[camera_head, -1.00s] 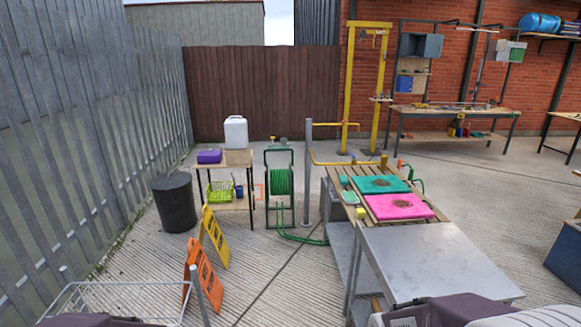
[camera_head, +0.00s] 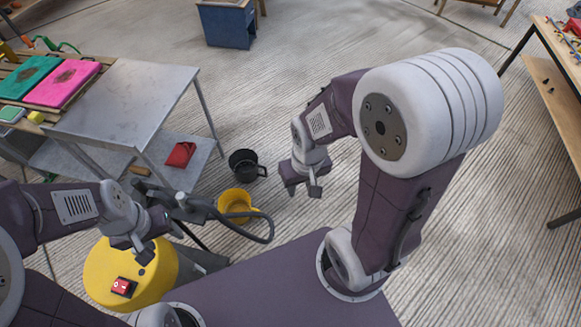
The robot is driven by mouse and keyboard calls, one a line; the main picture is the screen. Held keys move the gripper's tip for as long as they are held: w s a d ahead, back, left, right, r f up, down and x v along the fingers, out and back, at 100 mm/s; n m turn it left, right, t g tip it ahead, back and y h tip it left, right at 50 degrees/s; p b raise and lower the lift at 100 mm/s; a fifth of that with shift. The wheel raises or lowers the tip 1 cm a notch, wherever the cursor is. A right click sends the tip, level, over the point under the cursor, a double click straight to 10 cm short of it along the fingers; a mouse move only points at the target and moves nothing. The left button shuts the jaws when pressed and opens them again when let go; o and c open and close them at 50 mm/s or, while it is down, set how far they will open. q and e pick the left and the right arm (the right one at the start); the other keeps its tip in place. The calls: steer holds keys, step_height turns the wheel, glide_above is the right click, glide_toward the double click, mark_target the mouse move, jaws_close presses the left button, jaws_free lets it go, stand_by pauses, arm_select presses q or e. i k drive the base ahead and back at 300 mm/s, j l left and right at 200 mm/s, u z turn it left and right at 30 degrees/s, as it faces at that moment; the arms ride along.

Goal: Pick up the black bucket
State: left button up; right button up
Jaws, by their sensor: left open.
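The black bucket (camera_head: 243,165) stands upright on the ground, right of the metal table, with its handle side toward the right. My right gripper (camera_head: 302,191) hangs to the right of the black bucket, apart from it, with its fingers spread and nothing between them. My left gripper (camera_head: 139,248) is at the lower left, over the yellow round machine and well away from the black bucket. It is open and holds nothing.
A yellow bucket (camera_head: 235,204) stands just in front of the black bucket. The yellow machine (camera_head: 105,275) with a dark hose (camera_head: 255,238) is near it. A metal table (camera_head: 130,100) stands left, a red item (camera_head: 180,154) on its lower shelf.

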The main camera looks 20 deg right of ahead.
mark_target(243, 162)
steer(key=z, duration=0.2)
steer(key=i+l+u, duration=0.6)
steer(key=l+u, duration=0.3)
steer(key=i+l+u, duration=0.3)
steer(key=l, duration=0.25)
steer(key=l+u, duration=0.65)
steer(key=l, duration=0.2)
